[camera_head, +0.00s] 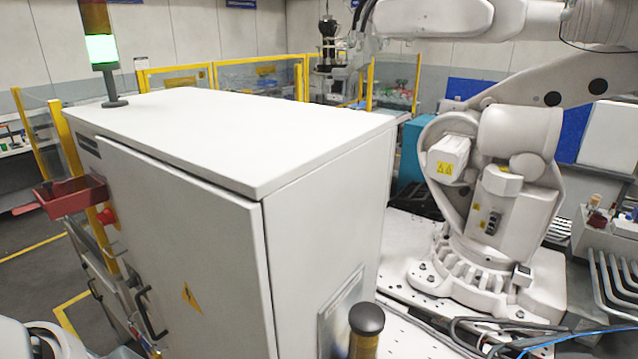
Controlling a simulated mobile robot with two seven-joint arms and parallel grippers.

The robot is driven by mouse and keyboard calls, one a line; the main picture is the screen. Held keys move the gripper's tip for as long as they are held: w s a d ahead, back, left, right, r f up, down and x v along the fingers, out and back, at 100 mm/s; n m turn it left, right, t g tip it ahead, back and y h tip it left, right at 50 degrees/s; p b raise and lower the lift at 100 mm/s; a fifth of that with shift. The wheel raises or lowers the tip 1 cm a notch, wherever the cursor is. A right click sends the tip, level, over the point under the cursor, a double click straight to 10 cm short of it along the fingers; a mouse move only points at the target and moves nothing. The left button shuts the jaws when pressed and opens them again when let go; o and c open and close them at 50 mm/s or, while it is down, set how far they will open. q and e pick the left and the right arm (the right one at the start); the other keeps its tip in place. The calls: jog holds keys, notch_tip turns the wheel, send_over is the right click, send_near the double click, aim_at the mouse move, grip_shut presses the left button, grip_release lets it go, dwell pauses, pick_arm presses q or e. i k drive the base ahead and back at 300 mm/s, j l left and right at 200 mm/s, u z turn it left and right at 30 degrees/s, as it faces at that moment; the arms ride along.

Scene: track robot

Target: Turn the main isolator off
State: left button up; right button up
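A large pale grey control cabinet (235,130) fills the left and middle of the head view, its door turned to the left and seen at a steep angle. A red knob (108,216) sticks out at the door's far edge with yellow around it; it looks like the main isolator, but its setting is too small to read. Neither of my grippers is in view. White rounded parts at the bottom left corner may belong to my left arm.
A red tray (70,196) juts out beside the knob. Black handles (147,302) stand off the door. A lit green stack light (101,50) stands on top. A black-capped yellow post (366,320) is near front; a large white robot arm (500,190) stands right.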

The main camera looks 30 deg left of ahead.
aim_at(106, 217)
jog(key=u, duration=2.25)
jog(key=i+j+z, duration=0.25)
jog(key=i+j, duration=0.15)
jog(key=i+j+z, duration=0.2)
jog(key=i+j, duration=0.15)
jog(key=i+j+z, duration=0.25)
jog(key=j, duration=0.4)
jog(key=i+j+z, duration=0.2)
jog(key=j, duration=0.35)
jog(key=i+j+z, duration=0.25)
jog(key=j, duration=0.4)
jog(key=i+j+z, duration=0.25)
jog(key=j, duration=0.4)
jog(key=i+j+z, duration=0.2)
jog(key=j, duration=0.45)
jog(key=j+z, duration=0.25)
jog(key=j, duration=0.45)
